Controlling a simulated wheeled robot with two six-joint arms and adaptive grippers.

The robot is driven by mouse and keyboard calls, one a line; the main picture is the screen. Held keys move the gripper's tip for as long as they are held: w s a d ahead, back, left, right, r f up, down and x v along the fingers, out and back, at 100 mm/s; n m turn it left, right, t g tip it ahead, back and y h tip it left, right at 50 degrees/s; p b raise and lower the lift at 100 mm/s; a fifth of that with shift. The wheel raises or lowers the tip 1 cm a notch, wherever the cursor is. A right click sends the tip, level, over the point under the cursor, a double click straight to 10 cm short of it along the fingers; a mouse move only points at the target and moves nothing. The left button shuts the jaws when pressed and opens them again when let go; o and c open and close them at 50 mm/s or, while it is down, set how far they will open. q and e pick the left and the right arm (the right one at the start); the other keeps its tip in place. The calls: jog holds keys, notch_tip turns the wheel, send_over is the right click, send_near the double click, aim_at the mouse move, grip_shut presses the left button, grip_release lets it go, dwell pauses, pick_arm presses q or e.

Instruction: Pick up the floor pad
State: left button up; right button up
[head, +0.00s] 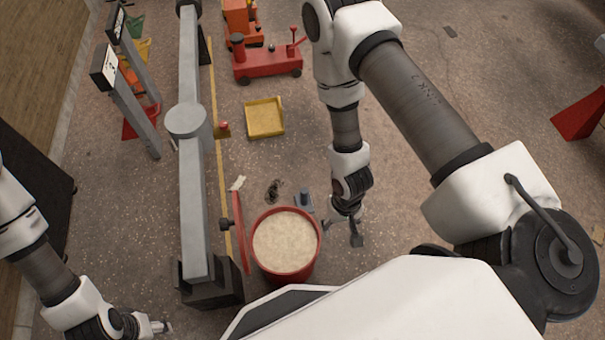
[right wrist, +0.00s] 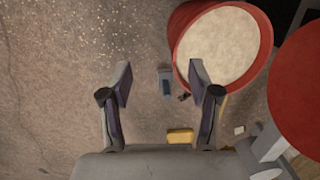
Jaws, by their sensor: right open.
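A small grey pad with a darker blue-grey block on it, which best fits the floor pad (head: 304,201), lies on the floor beside the red drum. It also shows in the right wrist view (right wrist: 166,82), between the fingertips in the picture and beyond them. My right gripper (head: 342,232) is open and empty, pointing down to the right of the pad in the head view. The right wrist view shows its two fingers (right wrist: 161,82) spread apart. My left gripper (head: 160,327) is at the bottom left, away from the pad; its jaw opening is unclear.
The red drum (head: 285,245), filled with pale material, stands close to the pad, with a red disc (head: 236,232) leaning beside it. A dark tangled item (head: 273,190) lies nearby. A yellow tray (head: 265,119) and red cart (head: 267,64) are farther back. A grey beam (head: 194,190) stands left.

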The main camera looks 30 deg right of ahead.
aim_at(304, 190)
jog(key=w+d+f+t+b, duration=0.1)
jog(key=w+f+b, duration=0.6)
jog(key=w+f, duration=0.1)
jog(key=w+d+f+t+b, duration=0.1)
jog(key=w+f+b, duration=0.5)
jog(key=w+f, duration=0.2)
jog(key=w+d+f+h+b, duration=0.1)
jog(key=w+f+b, duration=0.6)
jog(key=w+f, duration=0.2)
jog(key=shift+w+d+f+t+b, duration=0.1)
jog(key=shift+w+d+t+b, duration=0.25)
jog(key=shift+w, duration=0.25)
jog(key=shift+f+b, duration=0.5)
jog(key=shift+f, duration=0.15)
jog(key=f+b, duration=0.2)
jog(key=f, duration=0.1)
jog(key=f+b, duration=0.3)
jog(key=shift+w+f, duration=0.2)
jog(key=shift+f, duration=0.15)
jog(key=shift+r, duration=0.25)
grip_shut()
